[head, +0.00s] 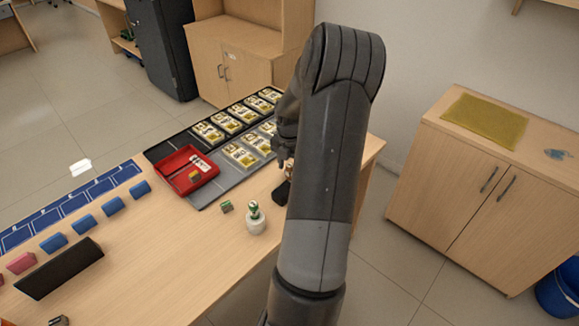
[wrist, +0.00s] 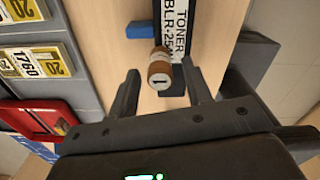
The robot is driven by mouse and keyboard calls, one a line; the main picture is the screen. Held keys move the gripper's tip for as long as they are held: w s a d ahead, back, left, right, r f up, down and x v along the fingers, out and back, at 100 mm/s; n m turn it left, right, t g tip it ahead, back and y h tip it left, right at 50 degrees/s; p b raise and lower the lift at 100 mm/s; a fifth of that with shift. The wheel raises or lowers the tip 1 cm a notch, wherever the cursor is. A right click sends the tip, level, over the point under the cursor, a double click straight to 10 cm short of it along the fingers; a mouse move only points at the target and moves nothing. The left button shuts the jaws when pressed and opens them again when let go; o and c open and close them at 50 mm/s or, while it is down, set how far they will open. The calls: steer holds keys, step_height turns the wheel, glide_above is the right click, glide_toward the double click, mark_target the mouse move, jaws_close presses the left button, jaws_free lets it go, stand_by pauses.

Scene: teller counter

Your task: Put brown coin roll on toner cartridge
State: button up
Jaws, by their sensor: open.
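The brown coin roll (wrist: 160,68) shows in the wrist view with a pale end marked "1". It lies between the two spread fingers of my gripper (wrist: 160,74), with visible room on both sides. The black toner cartridge (wrist: 171,25) has a white "TONER" label and extends behind the roll. The roll overlaps the cartridge's near left part in the picture; I cannot tell for certain whether it rests on it. In the head view the cartridge (head: 282,193) shows partly beside my arm, which hides much of this area. My gripper is open.
A blue block (wrist: 139,29) is left of the cartridge. The counter's middle is mostly clear.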

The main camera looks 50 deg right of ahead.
mark_target(289, 165)
step_height(289, 165, up, 12)
steer(key=shift+f, duration=0.2)
steer(key=a+r+m+t+h, duration=0.1)
steer(key=a+r+m, duration=0.45)
steer(key=a, duration=0.65)
steer(key=a+r+m+t+h, duration=0.1)
steer(key=a+r+m, duration=0.3)
steer(key=a+r, duration=0.5)
steer(key=s+a+m+t+y, duration=0.1)
steer(key=s+a+m, duration=0.4)
steer(key=s+a, duration=0.2)
steer(key=s+a+m+t+y, duration=0.1)
steer(key=s+a+m+t, duration=0.1)
steer(key=s+a+m, duration=0.4)
steer(key=shift+s+a+t, duration=0.3)
steer(key=shift+s+a, duration=0.15)
steer(key=shift+a, duration=2.1)
steer(key=shift+m, duration=0.25)
